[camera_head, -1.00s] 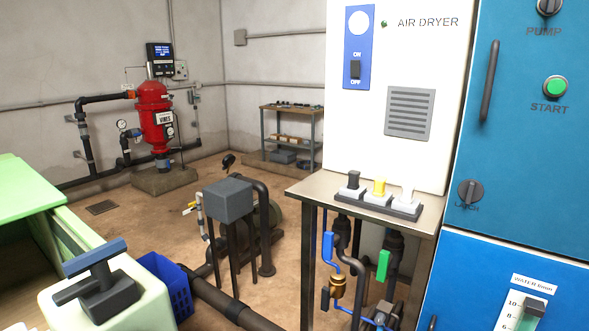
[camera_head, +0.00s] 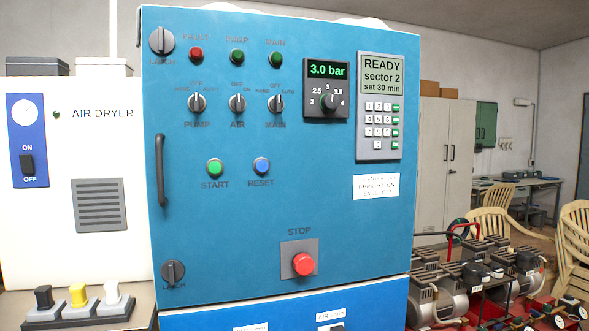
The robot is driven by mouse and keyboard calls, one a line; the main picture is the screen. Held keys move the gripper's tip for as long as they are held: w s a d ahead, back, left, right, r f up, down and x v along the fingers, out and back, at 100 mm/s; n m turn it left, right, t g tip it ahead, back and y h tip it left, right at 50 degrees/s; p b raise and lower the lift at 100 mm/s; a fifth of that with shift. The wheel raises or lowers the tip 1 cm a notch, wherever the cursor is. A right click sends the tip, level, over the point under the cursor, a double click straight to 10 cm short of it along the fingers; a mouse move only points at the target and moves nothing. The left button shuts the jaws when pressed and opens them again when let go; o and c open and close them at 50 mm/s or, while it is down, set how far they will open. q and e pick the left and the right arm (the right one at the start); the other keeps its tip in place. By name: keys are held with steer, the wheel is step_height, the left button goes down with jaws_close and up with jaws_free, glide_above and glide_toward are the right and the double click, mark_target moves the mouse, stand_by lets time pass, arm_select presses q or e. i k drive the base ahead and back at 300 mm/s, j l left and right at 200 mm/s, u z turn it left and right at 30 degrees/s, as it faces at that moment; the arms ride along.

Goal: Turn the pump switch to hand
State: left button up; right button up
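The pump switch (camera_head: 197,103) is a small round rotary knob on the upper left of the blue control cabinet door (camera_head: 340,210). PUMP is printed below it. Its pale grip bar stands about upright, toward the OFF mark above it. The small side marks are too blurred to read surely. Similar knobs marked AIR (camera_head: 237,103) and MAIN (camera_head: 275,104) sit to its right. Neither of my grippers shows in the view, and nothing covers the switch.
Green START (camera_head: 215,167), blue RESET (camera_head: 261,166) and red STOP (camera_head: 303,264) buttons sit below. A vertical door handle (camera_head: 161,170) and two latches are at the door's left edge. The white air dryer (camera_head: 96,190) stands left; compressors (camera_head: 450,295) and chairs stand right.

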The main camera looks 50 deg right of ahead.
mark_target(196, 103)
steer(key=z, duration=1.5)
